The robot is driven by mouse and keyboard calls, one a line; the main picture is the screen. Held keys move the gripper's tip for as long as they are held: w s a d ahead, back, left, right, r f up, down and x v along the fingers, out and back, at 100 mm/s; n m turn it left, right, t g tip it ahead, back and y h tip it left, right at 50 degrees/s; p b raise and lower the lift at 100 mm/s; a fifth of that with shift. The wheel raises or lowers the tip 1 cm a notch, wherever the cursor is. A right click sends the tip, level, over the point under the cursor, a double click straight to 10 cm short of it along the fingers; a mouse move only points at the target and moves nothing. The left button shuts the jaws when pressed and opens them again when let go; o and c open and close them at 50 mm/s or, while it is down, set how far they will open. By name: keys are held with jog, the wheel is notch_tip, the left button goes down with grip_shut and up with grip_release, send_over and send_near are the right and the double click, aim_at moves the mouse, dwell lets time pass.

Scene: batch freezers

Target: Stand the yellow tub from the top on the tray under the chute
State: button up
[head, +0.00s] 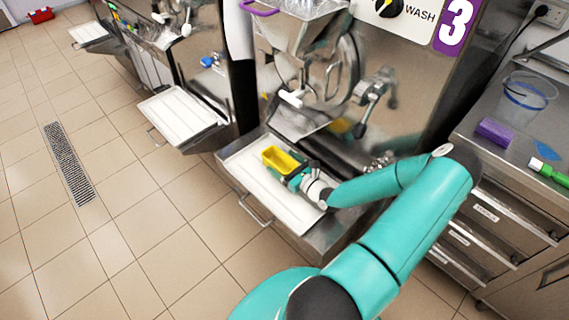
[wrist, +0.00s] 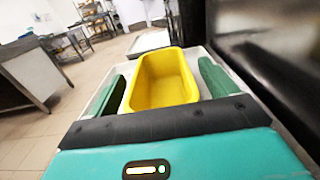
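The yellow tub (head: 284,160) stands upright and empty over the white tray (head: 250,168) below the chute of machine 3 (head: 300,118). It looks to be resting on the tray, though its base is partly hidden. My gripper (head: 291,171) reaches in from the right, low over the tray. In the wrist view the tub (wrist: 163,80) is between my two green fingers (wrist: 165,90), with what looks like a narrow gap on each side. The fingers look open around it.
A neighbouring machine has its own empty white tray (head: 180,114) at left. The steel counter (head: 465,125) at right holds a clear bucket (head: 526,98), a purple block (head: 495,132) and a green marker (head: 549,172). A drain grate (head: 68,162) lies in the open tiled floor.

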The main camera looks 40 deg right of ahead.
jog(key=shift+r, duration=0.15)
jog(key=shift+s, duration=0.4)
jog(key=s, duration=0.6)
jog(key=shift+s, duration=0.35)
